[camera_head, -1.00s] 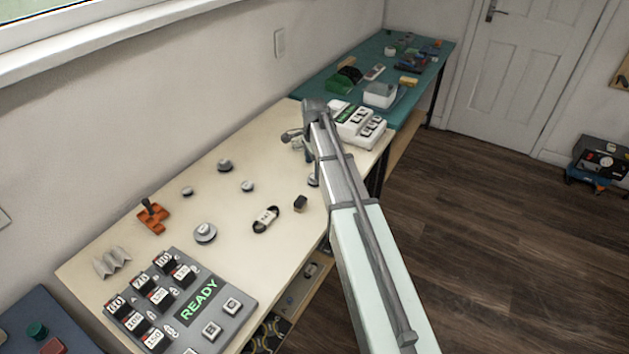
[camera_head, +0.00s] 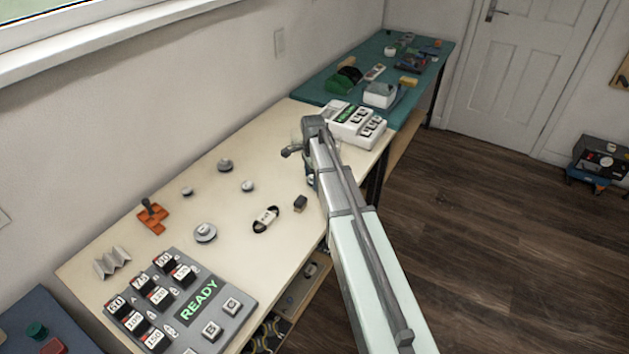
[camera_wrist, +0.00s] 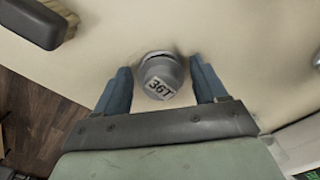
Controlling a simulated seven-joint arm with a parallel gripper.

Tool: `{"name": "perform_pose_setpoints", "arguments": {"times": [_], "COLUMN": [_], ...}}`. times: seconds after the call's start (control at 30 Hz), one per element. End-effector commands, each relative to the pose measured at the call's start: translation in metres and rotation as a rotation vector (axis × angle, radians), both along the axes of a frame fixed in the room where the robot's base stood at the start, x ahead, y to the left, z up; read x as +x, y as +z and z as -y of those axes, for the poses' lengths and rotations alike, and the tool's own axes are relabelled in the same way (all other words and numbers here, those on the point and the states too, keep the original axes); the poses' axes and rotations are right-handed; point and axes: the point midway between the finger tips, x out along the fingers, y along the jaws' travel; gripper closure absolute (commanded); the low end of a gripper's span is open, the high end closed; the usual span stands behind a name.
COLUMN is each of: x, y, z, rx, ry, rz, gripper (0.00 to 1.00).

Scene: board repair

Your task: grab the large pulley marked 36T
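The large grey pulley marked 36T (camera_wrist: 157,70) stands on the cream bench top, its label readable in the wrist view. My gripper (camera_wrist: 160,66) is open, with one blue finger on each side of the pulley. Narrow gaps show between the fingers and the pulley, with no clear contact. In the head view my arm covers most of the gripper and this pulley, near the bench's front edge.
A dark block (camera_wrist: 35,22) lies beside the gripper; it also shows in the head view (camera_head: 300,203). A belt (camera_head: 266,219) and other pulleys (camera_head: 205,232) (camera_head: 225,165) lie to the left. A white device (camera_head: 354,125) stands at the bench's far end.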

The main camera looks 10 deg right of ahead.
Motion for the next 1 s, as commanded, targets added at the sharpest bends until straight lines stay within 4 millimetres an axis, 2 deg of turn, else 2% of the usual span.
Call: {"name": "perform_pose_setpoints", "arguments": {"times": [0.07,0.5,0.77,0.87,1.0], "x": [0.000,0.000,0.000,0.000,0.000], "y": [0.000,0.000,0.002,0.009,0.028], "z": [0.000,0.000,0.000,0.000,0.000], "rx": [0.000,0.000,0.000,0.000,0.000], "ry": [0.000,0.000,0.000,0.000,0.000], "rz": [0.000,0.000,0.000,0.002,0.002], "gripper": [0.37,0.78,0.78,0.78,0.78]}}
